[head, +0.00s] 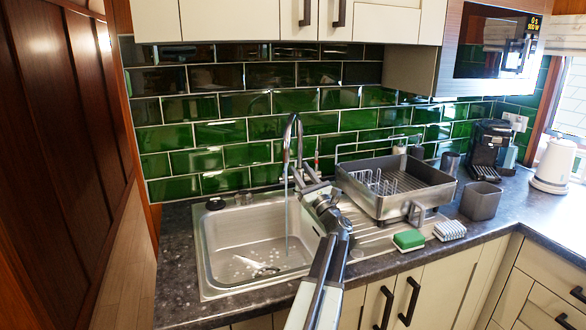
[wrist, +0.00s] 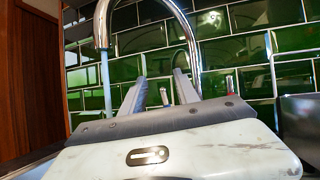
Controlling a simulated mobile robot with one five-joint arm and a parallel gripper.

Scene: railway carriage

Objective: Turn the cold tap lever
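The chrome gooseneck tap (head: 299,135) rises behind the sink, and its spout arches across the wrist view (wrist: 192,45). A thin bluish stream of water (head: 286,225) falls from the spout into the sink. In the wrist view, a small lever with a blue tip (wrist: 164,97), which looks like the cold one, stands between my fingers. A red-tipped lever (wrist: 230,84) stands to the right, outside them. My gripper (wrist: 159,80) is open, its fingers apart on either side of the blue-tipped lever; contact cannot be told. In the head view my gripper (head: 306,172) hides the tap's base.
The steel sink (head: 210,268) holds shiny items at its bottom. A dish rack (head: 420,199) stands right of the tap, with a green sponge (head: 409,240) and a striped block (head: 450,230) in front. A grey cup (head: 481,201), coffee machine (head: 490,145) and white kettle (head: 553,165) stand farther right.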

